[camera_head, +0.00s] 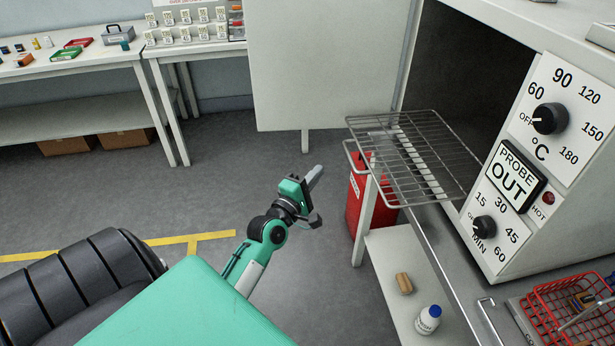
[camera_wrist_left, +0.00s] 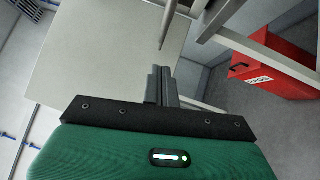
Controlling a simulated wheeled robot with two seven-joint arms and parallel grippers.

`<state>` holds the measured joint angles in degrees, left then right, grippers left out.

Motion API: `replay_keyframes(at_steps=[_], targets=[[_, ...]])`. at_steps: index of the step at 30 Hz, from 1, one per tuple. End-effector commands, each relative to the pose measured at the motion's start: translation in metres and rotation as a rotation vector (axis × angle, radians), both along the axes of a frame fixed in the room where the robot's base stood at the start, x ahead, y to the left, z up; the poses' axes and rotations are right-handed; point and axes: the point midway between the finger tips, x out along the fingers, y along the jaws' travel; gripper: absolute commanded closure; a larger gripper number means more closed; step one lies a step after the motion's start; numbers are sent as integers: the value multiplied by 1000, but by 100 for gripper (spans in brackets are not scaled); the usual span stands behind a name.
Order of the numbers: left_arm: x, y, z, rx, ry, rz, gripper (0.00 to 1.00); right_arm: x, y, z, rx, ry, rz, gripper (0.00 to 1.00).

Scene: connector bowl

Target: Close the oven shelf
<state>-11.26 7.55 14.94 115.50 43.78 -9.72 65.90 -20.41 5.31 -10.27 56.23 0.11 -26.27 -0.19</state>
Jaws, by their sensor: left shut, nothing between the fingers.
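The oven shelf (camera_head: 425,160), a wire rack, sticks far out of the open oven (camera_head: 470,70) toward the left in the head view. Its inner end is inside the dark cavity. My left gripper (camera_head: 314,178) is left of the shelf's outer edge and apart from it in the head view, with its fingers closed and empty. The closed fingers (camera_wrist_left: 162,86) also show in the left wrist view. Thin grey bars cross the top of that view; I cannot tell if they are the shelf. My right gripper is not in view.
A large pale panel (camera_head: 318,65), seemingly the open oven door, stands behind the gripper. A red bin (camera_head: 357,195) is under the shelf. A red basket (camera_head: 560,305) is at right.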

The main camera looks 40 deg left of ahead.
Motion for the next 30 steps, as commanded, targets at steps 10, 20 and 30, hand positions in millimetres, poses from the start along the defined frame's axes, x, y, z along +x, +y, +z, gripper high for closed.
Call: replay_keyframes(at_steps=[10, 20, 30], targets=[[50, -12, 11, -3, 0, -1, 100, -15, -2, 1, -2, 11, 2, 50], [63, -23, 12, 1, 1, 0, 100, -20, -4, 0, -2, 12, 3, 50], [65, -23, 12, 1, 1, 0, 100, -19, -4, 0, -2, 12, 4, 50]])
